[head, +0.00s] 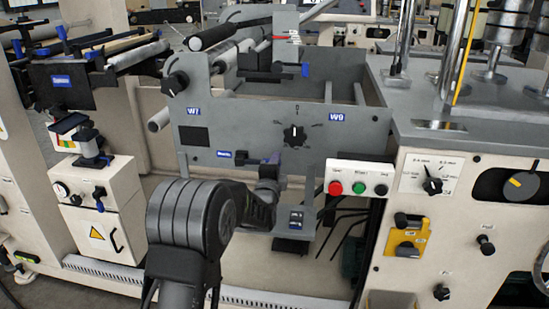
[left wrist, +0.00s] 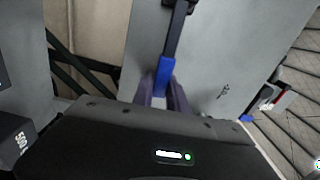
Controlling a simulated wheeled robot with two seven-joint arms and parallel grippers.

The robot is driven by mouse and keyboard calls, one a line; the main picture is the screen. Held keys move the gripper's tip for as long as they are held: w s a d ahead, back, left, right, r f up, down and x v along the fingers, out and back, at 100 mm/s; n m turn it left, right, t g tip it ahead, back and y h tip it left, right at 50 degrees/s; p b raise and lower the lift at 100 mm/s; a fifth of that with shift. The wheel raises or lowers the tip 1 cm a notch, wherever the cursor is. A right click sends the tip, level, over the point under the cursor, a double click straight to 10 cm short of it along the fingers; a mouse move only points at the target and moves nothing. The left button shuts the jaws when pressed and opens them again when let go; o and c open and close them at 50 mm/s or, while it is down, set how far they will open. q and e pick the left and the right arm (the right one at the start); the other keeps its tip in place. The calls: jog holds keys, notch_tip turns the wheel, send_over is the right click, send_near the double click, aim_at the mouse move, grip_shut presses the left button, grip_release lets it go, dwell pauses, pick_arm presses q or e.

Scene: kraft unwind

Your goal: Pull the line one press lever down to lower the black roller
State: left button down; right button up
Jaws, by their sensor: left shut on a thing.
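A dark lever (head: 243,162) sticks out to the right from the grey panel, just right of a small blue label. In the left wrist view the lever has a black shaft (left wrist: 176,38) and a blue end (left wrist: 165,72). My left gripper (head: 269,168) is at this end, and in the left wrist view its fingers (left wrist: 162,92) are shut around the blue end. In the head view the gripper and wrist partly hide the grip. A black roller (head: 214,32) lies at the top of the frame, above the panel. My right gripper is not in view.
The grey panel (head: 238,130) carries a black dial (head: 294,135) above right of the gripper. A small grey bracket (head: 295,220) and a white button box (head: 359,180) are close on the right. A white cabinet (head: 95,190) stands at left.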

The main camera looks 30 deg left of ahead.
pick_arm(q)
jog(key=shift+f+m, duration=0.5)
jog(key=c, duration=1.3)
grip_release()
jog(key=shift+s+d+r, duration=0.1)
jog(key=shift+s+d, duration=0.05)
jog(key=shift+s, duration=0.3)
jog(key=p+v, duration=0.1)
jog(key=v, duration=0.6)
